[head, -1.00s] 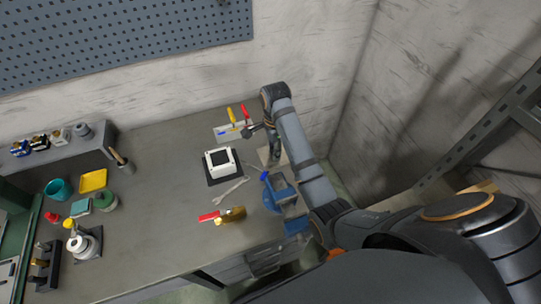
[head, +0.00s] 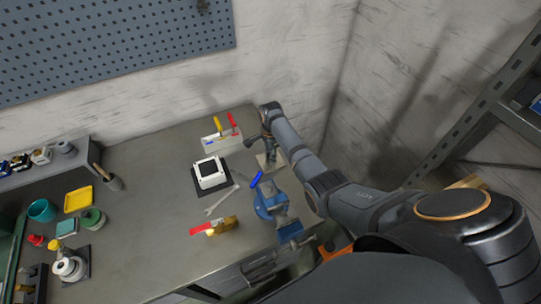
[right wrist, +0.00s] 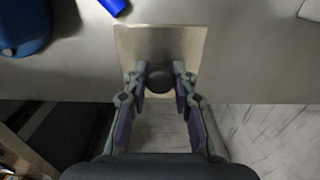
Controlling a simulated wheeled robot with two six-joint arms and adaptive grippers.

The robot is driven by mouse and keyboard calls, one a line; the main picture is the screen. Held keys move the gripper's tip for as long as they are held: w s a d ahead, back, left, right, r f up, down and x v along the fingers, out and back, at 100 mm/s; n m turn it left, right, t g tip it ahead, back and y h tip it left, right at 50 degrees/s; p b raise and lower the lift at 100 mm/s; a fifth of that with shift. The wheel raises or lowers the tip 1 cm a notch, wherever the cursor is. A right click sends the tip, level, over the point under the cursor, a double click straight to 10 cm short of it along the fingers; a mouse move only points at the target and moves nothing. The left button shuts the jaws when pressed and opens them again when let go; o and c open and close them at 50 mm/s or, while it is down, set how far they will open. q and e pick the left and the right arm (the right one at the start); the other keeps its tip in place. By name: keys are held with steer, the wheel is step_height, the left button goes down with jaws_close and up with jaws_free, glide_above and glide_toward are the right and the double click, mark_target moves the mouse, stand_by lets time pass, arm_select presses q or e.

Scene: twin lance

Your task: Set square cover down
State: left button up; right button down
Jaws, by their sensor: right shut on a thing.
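The square cover is a flat, pale metal plate (right wrist: 134,43) with a dark round knob (right wrist: 160,79). My right gripper (right wrist: 160,83) is shut on the knob, one finger on each side. In the right wrist view the plate overlaps the workbench's edge; I cannot tell whether it touches the bench. In the head view the cover (head: 262,160) shows small and partly hidden below my right gripper (head: 267,146), at the bench's right end. My left gripper is not in view.
A blue vise (head: 270,204) stands close to the cover, and shows in the right wrist view (right wrist: 22,28). The bench's middle (head: 150,190) is mostly clear.

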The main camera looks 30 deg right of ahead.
steer(key=c, duration=1.1)
jaws_free()
step_height(320, 180, up, 12)
steer(key=shift+r+b, duration=0.1)
steer(key=shift+b, duration=0.5)
